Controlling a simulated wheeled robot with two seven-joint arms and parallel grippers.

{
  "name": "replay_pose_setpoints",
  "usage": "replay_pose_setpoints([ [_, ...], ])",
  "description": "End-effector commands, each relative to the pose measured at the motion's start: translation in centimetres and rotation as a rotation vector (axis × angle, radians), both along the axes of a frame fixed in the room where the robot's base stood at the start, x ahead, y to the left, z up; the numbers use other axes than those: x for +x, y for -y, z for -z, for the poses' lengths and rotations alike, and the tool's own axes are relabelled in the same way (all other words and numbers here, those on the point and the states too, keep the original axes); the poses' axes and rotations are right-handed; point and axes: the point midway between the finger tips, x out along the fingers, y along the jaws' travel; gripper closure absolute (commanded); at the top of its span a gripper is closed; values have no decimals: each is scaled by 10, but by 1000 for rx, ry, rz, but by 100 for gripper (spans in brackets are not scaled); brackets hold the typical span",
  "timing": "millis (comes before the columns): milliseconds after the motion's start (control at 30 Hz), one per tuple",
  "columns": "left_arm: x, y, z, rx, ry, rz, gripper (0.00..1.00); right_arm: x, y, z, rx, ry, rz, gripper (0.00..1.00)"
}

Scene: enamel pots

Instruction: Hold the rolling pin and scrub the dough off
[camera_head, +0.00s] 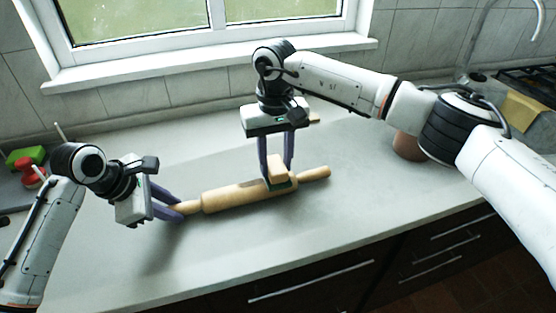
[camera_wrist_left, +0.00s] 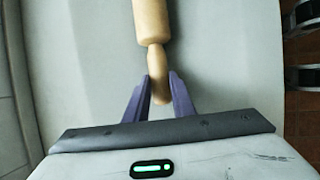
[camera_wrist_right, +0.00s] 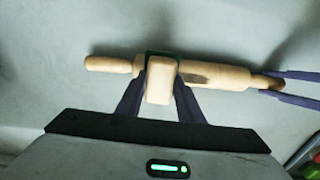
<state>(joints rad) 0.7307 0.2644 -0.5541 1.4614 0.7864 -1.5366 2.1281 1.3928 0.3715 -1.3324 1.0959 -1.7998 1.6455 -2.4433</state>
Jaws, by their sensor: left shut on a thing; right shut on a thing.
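The wooden rolling pin (camera_head: 235,195) lies over the grey counter, running from lower left to upper right. My left gripper (camera_head: 180,208) is shut on its left handle, which also shows between the fingers in the left wrist view (camera_wrist_left: 158,88). My right gripper (camera_head: 276,163) is shut on a scrubber with a pale wooden block (camera_head: 278,170) and a dark green underside. In the right wrist view the block (camera_wrist_right: 161,80) sits over the barrel near its free-handle end, and seems to touch it. A darker dough patch (camera_wrist_right: 197,79) shows on the barrel beside the block.
The counter (camera_head: 350,220) is clear in front of and right of the pin. A brown pot (camera_head: 408,147) stands partly hidden behind my right arm. Green (camera_head: 25,157) and red (camera_head: 33,174) items sit at the far left. A window sill (camera_head: 200,62) runs along the back.

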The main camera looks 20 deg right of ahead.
Motion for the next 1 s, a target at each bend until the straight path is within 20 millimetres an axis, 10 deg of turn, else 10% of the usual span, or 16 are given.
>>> replay_pose_setpoints([
  [1000,0,1,-1,-2,2,1,97,-4,-89,0,1,-2,-2,84],
])
